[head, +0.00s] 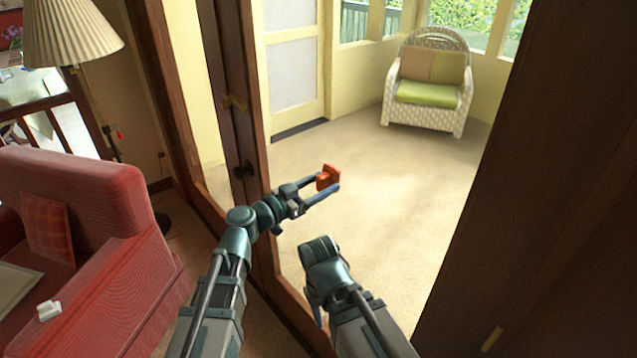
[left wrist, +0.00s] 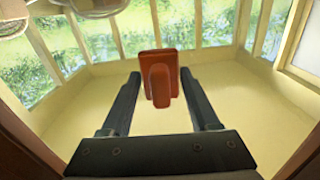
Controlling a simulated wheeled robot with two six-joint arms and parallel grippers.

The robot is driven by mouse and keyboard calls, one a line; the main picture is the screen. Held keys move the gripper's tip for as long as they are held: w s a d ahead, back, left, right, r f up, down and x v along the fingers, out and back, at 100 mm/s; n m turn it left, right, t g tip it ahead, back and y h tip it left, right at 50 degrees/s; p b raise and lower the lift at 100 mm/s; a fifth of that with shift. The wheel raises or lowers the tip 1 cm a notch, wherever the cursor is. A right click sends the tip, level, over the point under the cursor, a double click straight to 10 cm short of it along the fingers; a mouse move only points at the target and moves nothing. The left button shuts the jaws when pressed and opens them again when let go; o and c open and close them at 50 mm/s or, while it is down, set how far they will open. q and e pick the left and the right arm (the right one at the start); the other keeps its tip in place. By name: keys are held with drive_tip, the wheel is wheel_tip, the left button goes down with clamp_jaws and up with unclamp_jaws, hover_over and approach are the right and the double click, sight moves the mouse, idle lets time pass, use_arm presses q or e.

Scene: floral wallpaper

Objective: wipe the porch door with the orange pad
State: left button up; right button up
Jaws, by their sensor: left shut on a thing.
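My left gripper (head: 326,188) is shut on the orange pad (head: 328,177), a small block with a handle. In the left wrist view the pad (left wrist: 159,65) sits between the tips of the two dark fingers (left wrist: 160,88).
A white wicker chair (head: 433,82) with a green cushion and a cream door (head: 295,75) are farther back on the porch. A red armchair (head: 100,200) and a lamp (head: 68,30) are at the left. A dark wooden post (head: 540,190) borders the right.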

sight(354, 191)
use_arm(q)
drive_tip(key=shift+s+d, duration=0.55)
drive_tip(key=shift+s, duration=0.2)
drive_tip(key=shift+s+d, duration=0.55)
drive_tip(key=shift+s, duration=0.2)
drive_tip(key=shift+s+d, duration=0.5)
drive_tip(key=shift+s, duration=0.2)
drive_tip(key=shift+s+d, duration=0.5)
drive_tip(key=shift+s, duration=0.2)
drive_tip(key=shift+w+a, duration=0.55)
drive_tip(key=shift+w, duration=0.2)
drive_tip(key=shift+w+a, duration=0.55)
drive_tip(key=shift+w, duration=0.15)
drive_tip(key=shift+w+a, duration=0.5)
drive_tip(key=shift+w, duration=0.25)
drive_tip(key=shift+w+a, duration=0.5)
drive_tip(key=shift+w, duration=0.25)
drive_tip(key=shift+w, duration=0.1)
